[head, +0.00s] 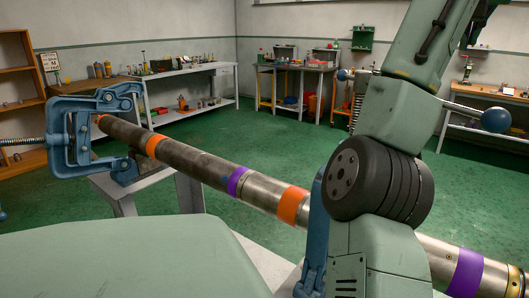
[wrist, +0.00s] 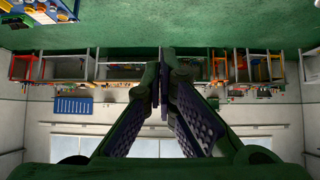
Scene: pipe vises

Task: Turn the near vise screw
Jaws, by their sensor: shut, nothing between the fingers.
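The near vise (head: 314,240) is blue and stands at the right of the head view, mostly hidden behind my arm. A handle bar runs behind my arm, with one blue ball (head: 495,120) at its right end and a smaller one at its left end. Part of the threaded vise screw (head: 356,105) shows left of my arm. A long pipe (head: 260,192) with orange and purple bands runs through this vise. My gripper (wrist: 166,58) shows only in the wrist view, its fingers shut and empty. No vise shows there; it faces the floor and far benches, upside down.
A second blue vise (head: 85,135) grips the pipe's far end at left, on a grey stand (head: 150,188). Workbenches (head: 290,66) with tools line the walls. The green floor (head: 270,130) between is open.

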